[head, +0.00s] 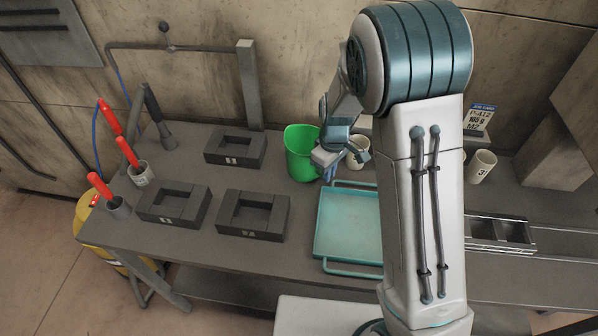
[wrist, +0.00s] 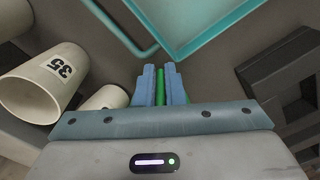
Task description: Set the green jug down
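The green jug (head: 301,154) is upright in the head view, behind the teal tray and right of the dark fixture blocks. My gripper (head: 329,172) is at its right side, its fingers partly hidden by my wrist. In the wrist view my gripper (wrist: 161,75) has its blue fingers closed on a thin green part of the jug (wrist: 160,90), seemingly the handle. Most of the jug is hidden in that view. I cannot tell whether its base touches the bench or is slightly above it.
The teal tray (head: 320,223) lies empty in front of the jug. Dark blocks (head: 235,147) (head: 252,215) (head: 173,204) stand to the left. White cups (head: 357,153) (head: 482,166) stand to the right, one marked 35 in the wrist view (wrist: 45,85). Red-handled tools stand at the far left.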

